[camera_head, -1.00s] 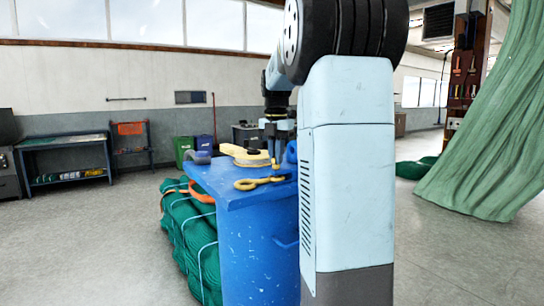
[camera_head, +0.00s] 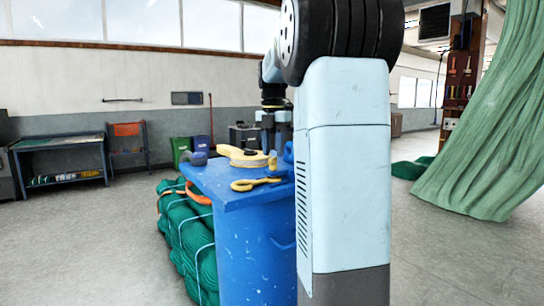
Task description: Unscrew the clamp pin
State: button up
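A yellow tool with looped handles (camera_head: 256,183) lies near the front edge of the top. A flat, rounded yellow item (camera_head: 243,154) lies behind it. My own pale blue arm link hides the drum's right side.
Green netting bundles (camera_head: 185,235) stand against the drum's left side. A blue-grey cylinder (camera_head: 198,158) sits at the top's left corner. A blue part (camera_head: 288,152) is partly hidden by my arm. A large green net (camera_head: 480,130) hangs at right. The left floor is clear.

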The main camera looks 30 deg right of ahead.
notch_tip(320, 180, up, 11)
dwell(0.4)
jog(key=shift+a, duration=0.2)
